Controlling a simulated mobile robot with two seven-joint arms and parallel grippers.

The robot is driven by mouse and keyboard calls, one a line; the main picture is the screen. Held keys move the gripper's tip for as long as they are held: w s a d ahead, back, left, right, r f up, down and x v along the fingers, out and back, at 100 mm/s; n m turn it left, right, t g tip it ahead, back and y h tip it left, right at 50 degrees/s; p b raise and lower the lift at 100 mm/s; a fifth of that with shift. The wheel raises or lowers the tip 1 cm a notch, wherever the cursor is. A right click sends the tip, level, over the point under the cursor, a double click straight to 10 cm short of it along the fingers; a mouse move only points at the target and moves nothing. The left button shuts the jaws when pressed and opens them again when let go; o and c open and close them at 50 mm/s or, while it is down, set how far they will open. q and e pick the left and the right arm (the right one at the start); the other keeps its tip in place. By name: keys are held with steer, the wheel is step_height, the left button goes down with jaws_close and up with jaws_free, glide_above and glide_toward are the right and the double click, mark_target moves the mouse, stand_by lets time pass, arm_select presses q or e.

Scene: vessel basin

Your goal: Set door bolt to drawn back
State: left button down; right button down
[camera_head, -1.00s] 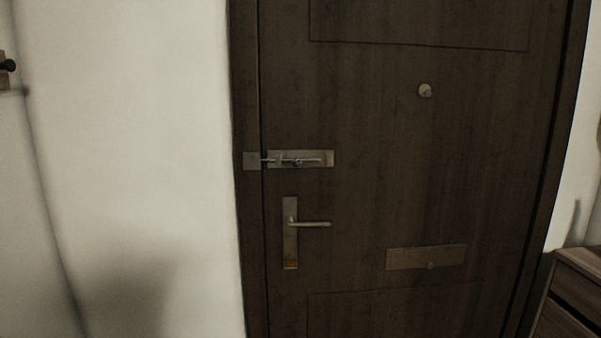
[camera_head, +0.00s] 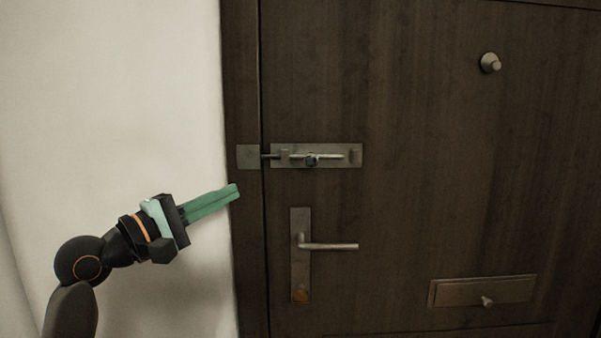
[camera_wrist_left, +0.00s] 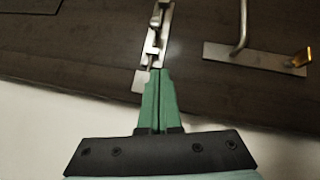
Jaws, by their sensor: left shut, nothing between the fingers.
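The door bolt (camera_head: 328,156) is a metal slide bolt on a plate on the dark wooden door, above the lever handle. Its rod reaches left across the door's edge to the keeper plate (camera_head: 248,157) on the frame. A small round knob (camera_head: 312,160) sits at the middle of the bolt. My left gripper (camera_head: 236,190) has green fingers, shut and empty, left of and below the bolt, apart from the knob. In the left wrist view the shut fingers (camera_wrist_left: 157,75) point toward the bolt (camera_wrist_left: 156,35) and overlap its lower end in the picture. My right gripper is not seen.
The lever handle (camera_head: 330,246) sticks out below the bolt. A letter slot (camera_head: 482,291) is at the lower right and a peephole (camera_head: 490,62) at the upper right. The white wall (camera_head: 130,90) left of the frame is bare.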

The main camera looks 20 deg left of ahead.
arm_select(q)
steer(key=shift+s+r, duration=0.15)
steer(key=shift+s, duration=0.05)
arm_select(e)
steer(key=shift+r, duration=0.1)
arm_select(q)
steer(key=p, duration=0.1)
glide_toward(296, 158)
steer(key=w, duration=0.3)
steer(key=shift+w+d+r+p, duration=0.1)
steer(key=shift+w+d+p, duration=0.1)
steer(key=shift+d, duration=0.55)
steer(key=shift+w+d+r+p, duration=0.1)
steer(key=shift+w+d+r, duration=0.1)
steer(key=shift+d, duration=0.6)
steer(key=shift+w+d+r+p, duration=0.1)
steer(key=shift+w+d, duration=0.1)
steer(key=shift+d, duration=0.55)
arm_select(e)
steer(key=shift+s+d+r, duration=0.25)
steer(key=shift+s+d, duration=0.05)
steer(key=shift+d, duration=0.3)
